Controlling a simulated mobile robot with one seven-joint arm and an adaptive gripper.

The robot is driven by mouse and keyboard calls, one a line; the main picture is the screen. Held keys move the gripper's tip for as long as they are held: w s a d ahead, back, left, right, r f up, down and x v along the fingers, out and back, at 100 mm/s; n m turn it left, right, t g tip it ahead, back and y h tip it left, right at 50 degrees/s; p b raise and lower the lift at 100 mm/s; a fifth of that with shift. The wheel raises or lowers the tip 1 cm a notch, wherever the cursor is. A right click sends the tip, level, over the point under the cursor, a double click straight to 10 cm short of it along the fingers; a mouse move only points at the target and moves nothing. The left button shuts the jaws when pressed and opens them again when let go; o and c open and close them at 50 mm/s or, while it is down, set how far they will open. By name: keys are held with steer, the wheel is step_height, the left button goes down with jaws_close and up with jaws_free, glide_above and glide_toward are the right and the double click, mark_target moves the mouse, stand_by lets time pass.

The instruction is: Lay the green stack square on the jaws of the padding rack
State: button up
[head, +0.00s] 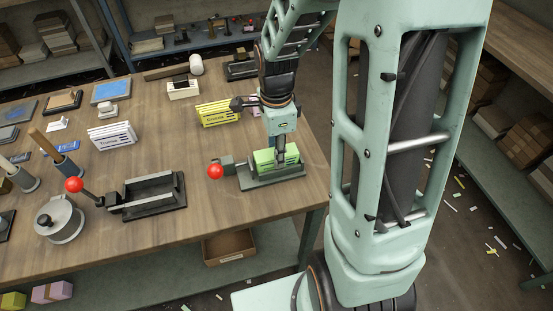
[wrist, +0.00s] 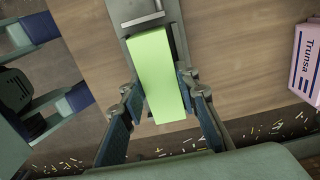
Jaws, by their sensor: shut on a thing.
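The green stack (head: 265,157) is a bright lime block at the right front of the table. It also shows in the wrist view (wrist: 154,75), long side running up the picture. My gripper (wrist: 162,92) is shut on it, with blue-padded fingers on both sides. Directly below is a grey-green rack (head: 285,179) with a red-ball lever at its left, apparently the padding rack. In the wrist view its metal clamp (wrist: 145,18) lies just past the stack's far end. The stack looks roughly in line with the rack. I cannot tell whether it touches the jaws.
A second dark rack (head: 150,205) with a red-ball lever (head: 74,184) stands left. A yellow stack (head: 217,113) is behind my gripper, and a pink stack (wrist: 307,60) shows at right in the wrist view. A white stack (head: 112,135) stands mid-table. The table's right edge is close.

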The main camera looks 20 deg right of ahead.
steer(key=shift+r, duration=0.1)
steer(key=shift+r+p, duration=2.3)
steer(key=shift+r, duration=0.65)
